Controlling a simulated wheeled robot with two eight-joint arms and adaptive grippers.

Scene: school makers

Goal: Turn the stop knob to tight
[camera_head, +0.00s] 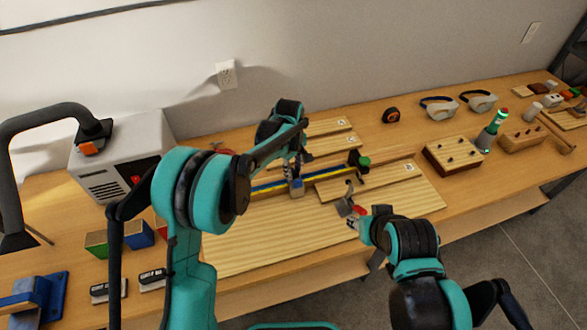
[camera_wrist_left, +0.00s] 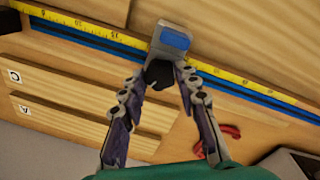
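The stop is a grey block with a blue face (camera_wrist_left: 172,42) on a rail with a yellow measuring tape (camera_wrist_left: 90,34); in the head view the block (camera_head: 297,187) sits near the middle of the rail. Its black stop knob (camera_wrist_left: 159,75) shows in the left wrist view. My left gripper (camera_wrist_left: 162,78) has its fingertips on either side of the knob, seemingly touching it. In the head view the left gripper (camera_head: 293,168) comes down behind the stop, and the knob is hard to make out. My right gripper (camera_head: 353,220) is small and partly hidden near a red and grey tool (camera_head: 347,207).
A board (camera_head: 370,181) lies right of the stop, and a green knob (camera_head: 364,162) marks the rail's right end. A grey machine (camera_head: 120,155) stands at the left. Goggles (camera_head: 440,108), a tape measure (camera_head: 391,115) and a drilled block (camera_head: 453,155) are on the right.

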